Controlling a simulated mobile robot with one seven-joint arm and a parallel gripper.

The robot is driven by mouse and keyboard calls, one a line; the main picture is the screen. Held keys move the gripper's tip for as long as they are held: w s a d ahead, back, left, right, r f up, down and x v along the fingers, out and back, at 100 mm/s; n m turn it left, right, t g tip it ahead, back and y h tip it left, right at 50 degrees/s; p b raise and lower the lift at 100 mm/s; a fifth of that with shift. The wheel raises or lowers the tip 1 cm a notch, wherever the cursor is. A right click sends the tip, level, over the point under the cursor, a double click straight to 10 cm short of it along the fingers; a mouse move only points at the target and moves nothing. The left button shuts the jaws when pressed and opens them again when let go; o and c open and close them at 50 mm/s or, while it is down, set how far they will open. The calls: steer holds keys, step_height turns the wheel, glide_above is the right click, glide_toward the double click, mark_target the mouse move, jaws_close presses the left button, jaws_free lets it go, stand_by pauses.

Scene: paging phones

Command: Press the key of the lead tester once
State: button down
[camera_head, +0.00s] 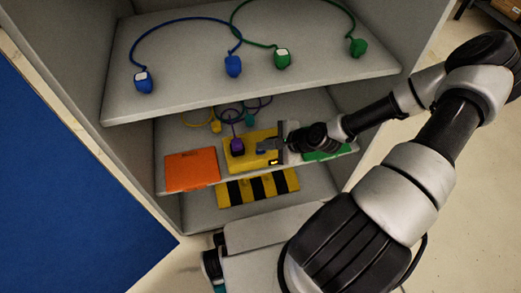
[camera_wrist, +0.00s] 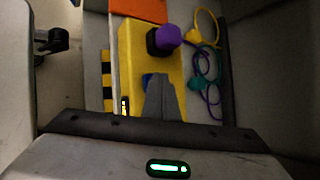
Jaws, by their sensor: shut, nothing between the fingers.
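The lead tester is a yellow box (camera_head: 236,163) on the middle shelf; it also fills the centre of the wrist view (camera_wrist: 133,50). A purple plug (camera_head: 237,145) sits in a dark socket on its top, also seen in the wrist view (camera_wrist: 168,37). A blue key (camera_wrist: 147,79) shows beside my fingers, mostly hidden by them. A small lit yellow indicator (camera_wrist: 125,106) is on the tester's edge. My gripper (camera_head: 263,146) is shut and empty, its fingertips (camera_wrist: 160,78) over or at the key. I cannot tell whether they touch it.
An orange pad (camera_head: 192,168) lies left of the tester and a green one (camera_head: 325,153) right. Yellow, purple and teal leads lie behind it. The upper shelf (camera_head: 200,90) overhangs, bearing blue (camera_head: 233,66) and green (camera_head: 282,59) leads. A striped block (camera_head: 258,188) is below.

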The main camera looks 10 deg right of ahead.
mark_target(264, 152)
steer(key=shift+f, duration=0.45)
stand_by(0.6)
steer(key=shift+r, duration=0.1)
steer(key=shift+r+p, duration=0.65)
steer(key=shift+r, duration=0.15)
step_height(264, 152, up, 5)
steer(key=p, duration=0.4)
steer(key=shift+p, duration=0.35)
stand_by(0.6)
